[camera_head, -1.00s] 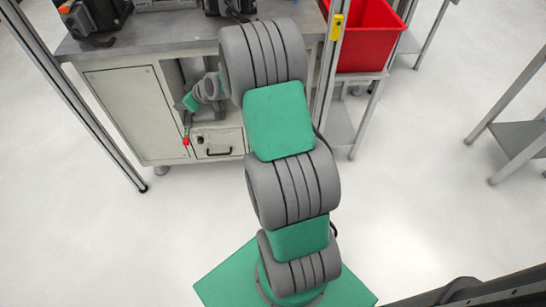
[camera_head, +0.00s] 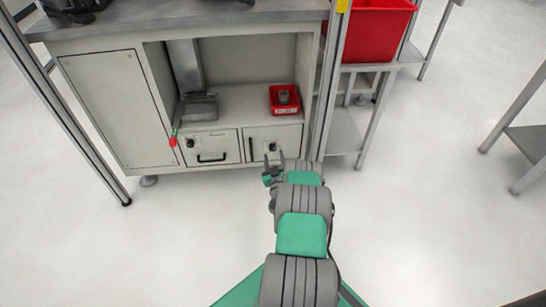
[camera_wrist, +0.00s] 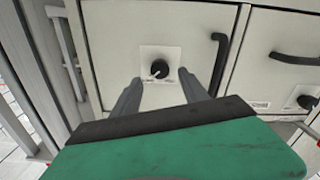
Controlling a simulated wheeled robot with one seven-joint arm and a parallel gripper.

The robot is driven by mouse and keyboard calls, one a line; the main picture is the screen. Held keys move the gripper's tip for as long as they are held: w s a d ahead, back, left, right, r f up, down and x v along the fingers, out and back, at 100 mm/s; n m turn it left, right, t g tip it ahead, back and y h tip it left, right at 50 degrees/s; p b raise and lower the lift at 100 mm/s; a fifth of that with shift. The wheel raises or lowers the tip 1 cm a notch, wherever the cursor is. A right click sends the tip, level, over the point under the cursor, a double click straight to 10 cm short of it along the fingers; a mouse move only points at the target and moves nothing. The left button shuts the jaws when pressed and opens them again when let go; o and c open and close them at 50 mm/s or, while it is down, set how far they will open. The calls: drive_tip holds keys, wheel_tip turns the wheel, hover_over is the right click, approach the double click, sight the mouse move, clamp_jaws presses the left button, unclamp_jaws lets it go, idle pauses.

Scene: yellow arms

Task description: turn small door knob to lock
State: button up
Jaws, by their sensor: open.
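The small door (camera_head: 288,134) is the right one of two low fronts in the cabinet. Its black knob (camera_head: 273,147) sits on a light plate, beside a vertical black handle (camera_head: 251,149). In the wrist view, the knob (camera_wrist: 160,68) shows a light pointer, with the handle (camera_wrist: 218,62) to its right. My gripper (camera_head: 274,156) is in front of this door. In the wrist view its two fingers (camera_wrist: 159,78) are open, pointing at the knob, one on each side of it. Nothing is between them except the knob beyond; contact cannot be told.
A drawer (camera_head: 212,157) with a horizontal handle and its own knob (camera_head: 190,143) adjoins the door. A small red bin (camera_head: 284,107) stands on the shelf above. Metal posts (camera_head: 327,90) flank the cabinet. A large red crate (camera_head: 372,35) is at right. The floor in front is clear.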

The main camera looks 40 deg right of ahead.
sight(272, 149)
drive_tip(key=shift+b+x, duration=0.65)
drive_tip(key=shift+x, duration=1.15)
drive_tip(key=shift+c, duration=0.4)
clamp_jaws()
